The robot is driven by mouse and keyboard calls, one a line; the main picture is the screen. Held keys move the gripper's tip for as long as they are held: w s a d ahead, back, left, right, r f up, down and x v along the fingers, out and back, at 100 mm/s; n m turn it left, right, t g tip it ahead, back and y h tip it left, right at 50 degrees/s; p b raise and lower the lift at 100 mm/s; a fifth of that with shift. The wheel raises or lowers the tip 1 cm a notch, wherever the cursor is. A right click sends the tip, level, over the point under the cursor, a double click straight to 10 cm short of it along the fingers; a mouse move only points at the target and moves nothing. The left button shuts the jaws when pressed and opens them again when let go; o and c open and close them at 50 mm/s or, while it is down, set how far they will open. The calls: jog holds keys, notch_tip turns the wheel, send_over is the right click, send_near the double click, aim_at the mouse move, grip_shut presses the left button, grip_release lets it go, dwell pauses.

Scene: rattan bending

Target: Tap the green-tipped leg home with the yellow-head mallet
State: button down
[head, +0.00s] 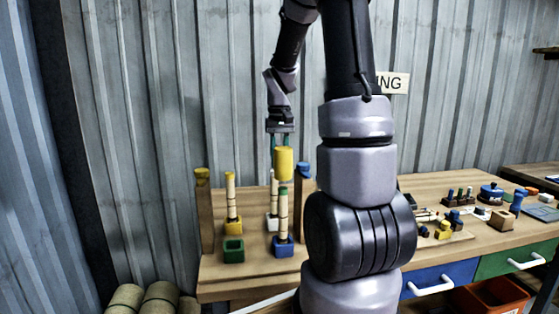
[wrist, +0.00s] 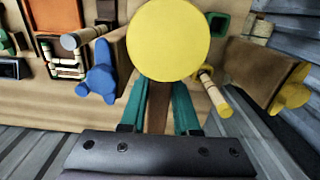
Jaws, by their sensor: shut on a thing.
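My gripper (head: 281,146) is shut on the brown handle (wrist: 157,105) of the mallet, between teal fingers. The mallet's yellow head (head: 284,163) hangs below the gripper; in the wrist view the yellow head (wrist: 168,38) is a large round disc. The green-tipped leg (head: 283,213) stands upright in a blue socket block (head: 283,247). In the head view the mallet head appears just above its green tip, with a small gap; their depth offset is hard to judge. The wrist view does not show this leg, probably because the head covers it.
A yellow-tipped leg (head: 231,196) stands in a yellow block, another leg (head: 273,203) in a white block. A green block (head: 233,250) looks empty. Wooden posts with yellow (head: 202,175) and blue (head: 304,170) tops flank them. Small tools crowd the bench's right.

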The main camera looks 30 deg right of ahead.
jog(key=shift+f, duration=1.8)
jog(key=shift+r, duration=1.75)
jog(key=shift+f, duration=0.1)
jog(key=shift+f, duration=0.25)
jog(key=shift+f, duration=1.7)
jog(key=shift+r, duration=1.8)
